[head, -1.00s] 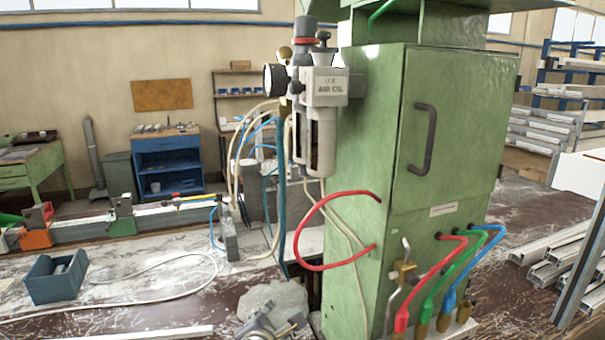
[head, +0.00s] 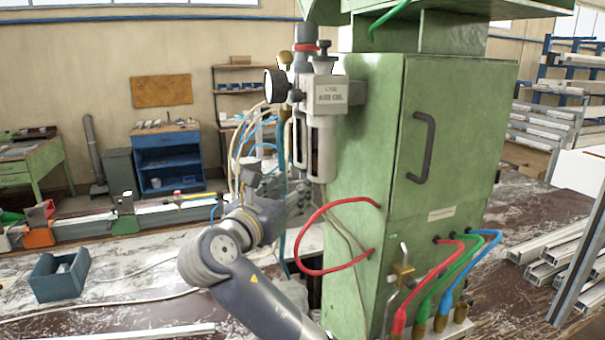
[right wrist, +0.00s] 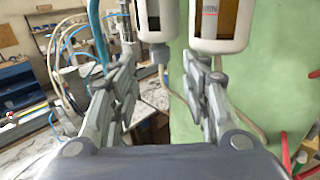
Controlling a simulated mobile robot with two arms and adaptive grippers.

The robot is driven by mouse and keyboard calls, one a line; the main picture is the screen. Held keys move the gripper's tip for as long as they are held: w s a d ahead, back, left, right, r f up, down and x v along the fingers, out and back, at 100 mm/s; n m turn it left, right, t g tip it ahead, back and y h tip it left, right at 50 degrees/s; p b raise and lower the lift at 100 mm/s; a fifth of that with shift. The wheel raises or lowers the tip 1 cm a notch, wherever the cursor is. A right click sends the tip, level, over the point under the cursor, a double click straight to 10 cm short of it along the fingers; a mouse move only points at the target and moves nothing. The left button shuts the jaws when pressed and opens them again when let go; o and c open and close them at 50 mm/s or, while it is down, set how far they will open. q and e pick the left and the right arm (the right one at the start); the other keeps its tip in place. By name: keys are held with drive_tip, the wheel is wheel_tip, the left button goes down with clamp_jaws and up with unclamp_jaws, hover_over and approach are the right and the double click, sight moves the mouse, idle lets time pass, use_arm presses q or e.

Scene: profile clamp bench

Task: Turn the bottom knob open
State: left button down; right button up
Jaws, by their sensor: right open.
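The air unit (head: 325,92) with its gauge and pale bowls is mounted on the left side of the green cabinet. In the right wrist view two white bowls hang at the top, and a grey bottom knob (right wrist: 160,53) sits under the left bowl (right wrist: 157,22). My right gripper (right wrist: 159,66) is open, its fingers pointing up toward the bowls. The knob shows between the fingertips in that picture; I cannot tell how far apart they are in depth. My left gripper is not in view.
The green cabinet (head: 455,125) stands close on the right. A red hose (head: 300,238) loops out from its side. Blue and pale hoses hang behind my gripper. A blue bin (head: 58,277) stands on the bench at left.

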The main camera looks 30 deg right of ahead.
sight(303, 179)
drive_tip(key=p+x, duration=0.1)
drive_tip(key=x, duration=0.3)
drive_tip(key=shift+w+d+r, duration=0.1)
drive_tip(key=shift+d, duration=0.3)
drive_tip(key=shift+w+d+p, duration=0.4)
drive_tip(key=shift+d, duration=0.1)
clamp_jaws()
